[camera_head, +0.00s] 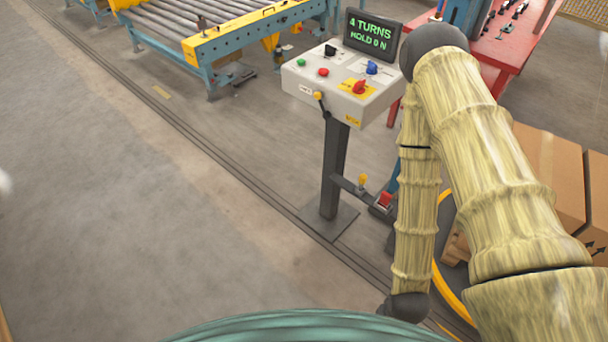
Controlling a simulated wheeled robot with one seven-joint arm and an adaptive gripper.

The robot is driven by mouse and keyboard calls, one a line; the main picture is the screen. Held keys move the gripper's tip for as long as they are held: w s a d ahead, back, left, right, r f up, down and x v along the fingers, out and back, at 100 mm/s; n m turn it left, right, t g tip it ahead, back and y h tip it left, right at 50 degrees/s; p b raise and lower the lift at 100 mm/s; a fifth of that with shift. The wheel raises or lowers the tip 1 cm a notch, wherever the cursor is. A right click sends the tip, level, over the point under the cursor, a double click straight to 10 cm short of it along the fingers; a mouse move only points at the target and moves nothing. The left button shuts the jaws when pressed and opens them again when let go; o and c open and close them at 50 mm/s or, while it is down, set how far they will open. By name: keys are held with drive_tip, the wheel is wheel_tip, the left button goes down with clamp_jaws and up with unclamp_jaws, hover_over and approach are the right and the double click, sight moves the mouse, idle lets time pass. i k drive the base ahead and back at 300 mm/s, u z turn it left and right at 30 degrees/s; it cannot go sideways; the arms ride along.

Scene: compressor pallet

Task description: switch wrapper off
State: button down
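The control box (340,88) is a pale panel on a dark post (334,160) in the upper middle. Its screen (372,35) reads "4 TURNS" and "HOLD 0 N" in green. On its sloped top are a green button (301,62), a red button (323,72), a black knob (330,50), a blue knob (372,67) and a red rotary switch (360,87) on a yellow plate. A small yellow-tipped control (318,96) sits on the front face. The labels are too small to read. My arm comes down right of the box; my gripper is out of view.
A roller conveyor (200,25) with blue legs stands behind at the upper left. A red table (500,45) with tools is behind my arm. Cartons (550,165) are at the right. A low bracket with a red part (385,199) juts from the post. Floor at left is clear.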

sight(358, 89)
drive_tip(key=u, duration=0.8)
drive_tip(key=k, duration=1.05)
drive_tip(key=u, duration=0.75)
drive_tip(key=i, duration=1.15)
drive_tip(key=z, duration=0.4)
drive_tip(key=i, duration=1.5)
drive_tip(key=z, duration=1.6)
drive_tip(key=i, duration=1)
drive_tip(key=z, duration=1.5)
drive_tip(key=k, duration=1.1)
drive_tip(key=u, duration=0.95)
drive_tip(key=i, duration=0.35)
